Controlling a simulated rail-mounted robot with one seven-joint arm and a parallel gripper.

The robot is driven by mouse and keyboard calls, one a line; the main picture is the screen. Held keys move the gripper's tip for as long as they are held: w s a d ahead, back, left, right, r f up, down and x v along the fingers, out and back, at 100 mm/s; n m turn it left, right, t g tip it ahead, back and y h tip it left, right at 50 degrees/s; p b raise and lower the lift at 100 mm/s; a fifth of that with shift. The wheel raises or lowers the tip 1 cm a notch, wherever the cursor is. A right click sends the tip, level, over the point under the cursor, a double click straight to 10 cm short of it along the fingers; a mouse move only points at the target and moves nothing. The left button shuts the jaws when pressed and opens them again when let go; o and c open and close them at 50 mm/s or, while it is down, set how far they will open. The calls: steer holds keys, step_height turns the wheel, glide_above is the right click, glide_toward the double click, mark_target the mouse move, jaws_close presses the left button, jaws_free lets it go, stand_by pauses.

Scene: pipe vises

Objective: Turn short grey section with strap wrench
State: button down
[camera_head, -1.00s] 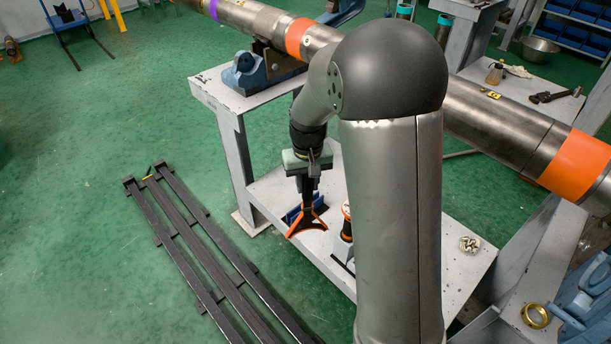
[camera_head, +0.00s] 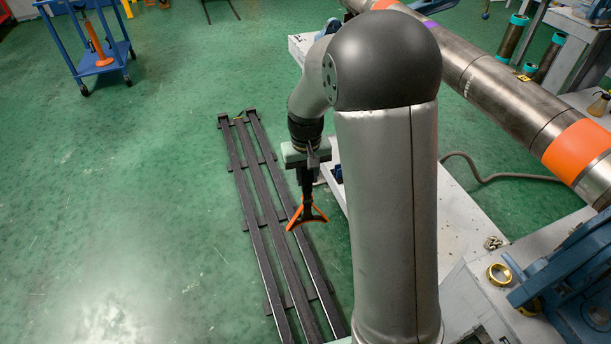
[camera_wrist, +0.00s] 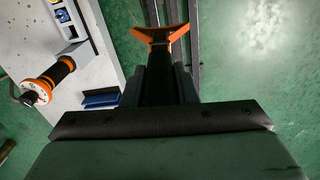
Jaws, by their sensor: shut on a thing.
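My gripper (camera_head: 306,172) is shut on the black handle of a tool with an orange forked head, which I take to be the strap wrench (camera_head: 306,216). The head hangs down over the floor beside the bench. In the wrist view the wrench (camera_wrist: 160,34) points away from my gripper (camera_wrist: 160,85). The grey metal pipe (camera_head: 500,88) slants across the right of the head view, well apart from the wrench. It carries an orange band (camera_head: 580,152) and a purple band (camera_head: 431,24). I cannot tell for certain which part is the short grey section. My arm hides some of the pipe.
A dark rack of long bars (camera_head: 262,215) lies on the floor below the wrench. The pale bench (camera_head: 460,215) is partly hidden by my arm. A blue vise (camera_head: 575,285) and brass ring (camera_head: 499,274) are lower right. A blue cart (camera_head: 100,60) stands back left; floor between is clear.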

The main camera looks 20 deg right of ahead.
steer(key=w+d+r+h+p, duration=0.3)
steer(key=d+r+p, duration=0.3)
steer(key=r+p, duration=0.3)
steer(key=w+d+r+h+p, duration=0.3)
steer(key=w+d+r+p, duration=0.3)
steer(key=r, duration=1.2)
steer(key=w+d+r+n+t+h+p, duration=0.1)
steer(key=w+d+r+h+p, duration=0.3)
steer(key=r+p, duration=0.8)
steer(key=shift+w+d+r+p, duration=0.45)
steer(key=shift+d+r, duration=0.25)
steer(key=shift+d, duration=0.5)
steer(key=shift+f+b, duration=0.15)
steer(key=shift+b, duration=0.25)
steer(key=shift+b+x, duration=0.75)
steer(key=shift+x, duration=1.15)
steer(key=shift+d, duration=0.15)
steer(key=shift+b+x, duration=0.4)
steer(key=shift+x, duration=0.35)
steer(key=shift+b+x, duration=0.3)
steer(key=shift+x, duration=0.45)
